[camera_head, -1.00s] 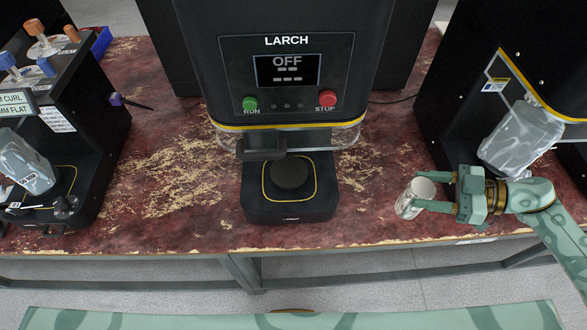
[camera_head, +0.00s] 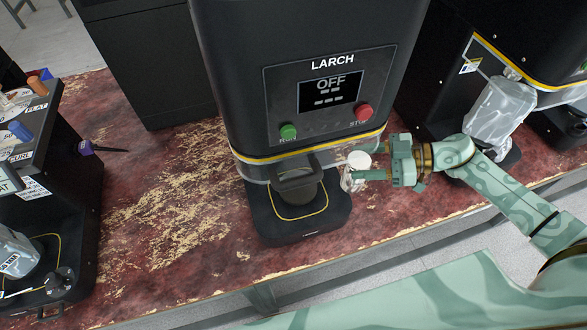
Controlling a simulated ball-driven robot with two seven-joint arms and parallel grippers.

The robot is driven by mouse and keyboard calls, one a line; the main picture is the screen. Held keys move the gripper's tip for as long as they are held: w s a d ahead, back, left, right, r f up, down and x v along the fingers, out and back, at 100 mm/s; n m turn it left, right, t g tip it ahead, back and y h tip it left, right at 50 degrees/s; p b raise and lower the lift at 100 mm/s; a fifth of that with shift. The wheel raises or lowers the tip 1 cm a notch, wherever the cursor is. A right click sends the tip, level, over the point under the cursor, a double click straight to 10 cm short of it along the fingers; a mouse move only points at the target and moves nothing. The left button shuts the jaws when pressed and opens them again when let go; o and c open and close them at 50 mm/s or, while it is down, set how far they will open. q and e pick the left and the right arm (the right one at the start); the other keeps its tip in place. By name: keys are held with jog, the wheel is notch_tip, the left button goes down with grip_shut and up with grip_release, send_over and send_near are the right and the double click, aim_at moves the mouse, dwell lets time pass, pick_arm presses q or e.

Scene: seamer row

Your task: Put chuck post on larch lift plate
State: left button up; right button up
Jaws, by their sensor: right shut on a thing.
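The Larch machine (camera_head: 325,60) stands in the middle, its screen reading OFF. Its dark round lift plate (camera_head: 302,197) sits on the black base, inside a yellow outline, partly hidden by a black handle (camera_head: 296,178). My right gripper (camera_head: 362,163) is shut on a silvery cylinder with a pale top, which I take for the chuck post (camera_head: 350,184). The post is at the right of the Larch base, tilted a little in the picture, to the right of the lift plate and apart from it. My left gripper is not in view.
A clear guard (camera_head: 340,157) hangs under the Larch head, close to the held post. Another black machine (camera_head: 460,70) stands at right, and one with coloured knobs (camera_head: 45,165) at left.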

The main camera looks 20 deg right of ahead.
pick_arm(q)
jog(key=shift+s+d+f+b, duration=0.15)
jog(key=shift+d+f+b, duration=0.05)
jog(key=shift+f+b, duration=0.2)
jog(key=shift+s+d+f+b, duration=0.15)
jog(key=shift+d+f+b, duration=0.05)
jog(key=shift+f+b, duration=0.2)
pick_arm(e)
jog(key=x, duration=1.4)
jog(key=shift+a+r, duration=0.15)
jog(key=shift+r, duration=0.15)
jog(key=shift+f, duration=0.2)
jog(key=o, duration=1)
jog(key=shift+r, duration=0.15)
